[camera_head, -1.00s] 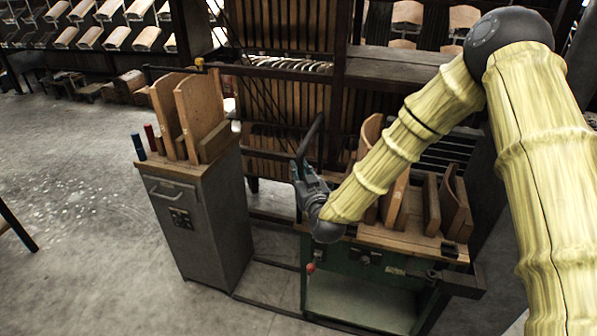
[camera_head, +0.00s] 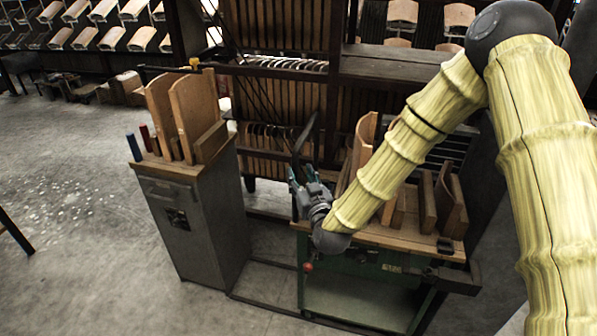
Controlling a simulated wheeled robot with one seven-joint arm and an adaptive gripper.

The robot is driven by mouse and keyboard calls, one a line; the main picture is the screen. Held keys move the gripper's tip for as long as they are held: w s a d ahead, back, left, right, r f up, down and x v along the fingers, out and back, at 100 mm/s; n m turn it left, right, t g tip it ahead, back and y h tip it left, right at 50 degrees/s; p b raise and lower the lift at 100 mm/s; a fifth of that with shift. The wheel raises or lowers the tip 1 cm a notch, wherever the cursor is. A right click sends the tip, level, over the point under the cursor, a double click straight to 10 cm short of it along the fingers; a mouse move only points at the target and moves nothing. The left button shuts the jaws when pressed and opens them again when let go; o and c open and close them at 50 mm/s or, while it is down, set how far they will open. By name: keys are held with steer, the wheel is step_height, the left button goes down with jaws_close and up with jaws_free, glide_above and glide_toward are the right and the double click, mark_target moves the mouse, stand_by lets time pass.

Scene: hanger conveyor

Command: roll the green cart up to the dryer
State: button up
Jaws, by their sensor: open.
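The green cart (camera_head: 352,292) stands at lower centre, with a wooden top that carries several curved and flat wooden boards (camera_head: 447,205). A dark upright handle bar (camera_head: 314,135) rises at its left end. My gripper (camera_head: 301,176) is open at this bar, with its fingers close to it. I cannot tell whether the bar lies between the fingers or whether they touch it. My forearm hides part of the cart's top and boards. Behind the cart stands a dark frame with wooden slats and a row of hangers (camera_head: 285,64); I cannot tell for sure that this is the dryer.
A grey metal cabinet (camera_head: 185,225) with upright boards and blue and red cylinders on top stands close to the cart's left. A low dark rail (camera_head: 262,301) runs along the floor between them. Racks of boards (camera_head: 75,25) line the back left. The left floor is mostly clear.

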steer(key=v, duration=0.8)
steer(key=s+d+f+g, duration=0.2)
steer(key=s+f+g, duration=0.1)
steer(key=s+f, duration=0.3)
steer(key=s+d+f+g+h+p, duration=0.1)
steer(key=s+f+g, duration=0.15)
steer(key=f, duration=0.65)
steer(key=s+d+f+g, duration=0.2)
steer(key=s+f, duration=0.3)
steer(key=f, duration=0.2)
steer(key=s+d+f+m+g+h, duration=0.1)
steer(key=s+d+f+g, duration=0.2)
steer(key=s, duration=0.6)
steer(key=s+d+f+m+g+h, duration=0.1)
steer(key=s+d+f+g, duration=0.2)
steer(key=s, duration=0.6)
steer(key=s+d+f+m+g+h, duration=0.1)
steer(key=s+d+f+g, duration=0.3)
steer(key=s, duration=0.5)
step_height(320, 180, down, 3)
steer(key=shift+d+r+p, duration=0.15)
steer(key=shift+r+p, duration=0.1)
steer(key=shift+p, duration=0.2)
steer(key=shift+c, duration=0.5)
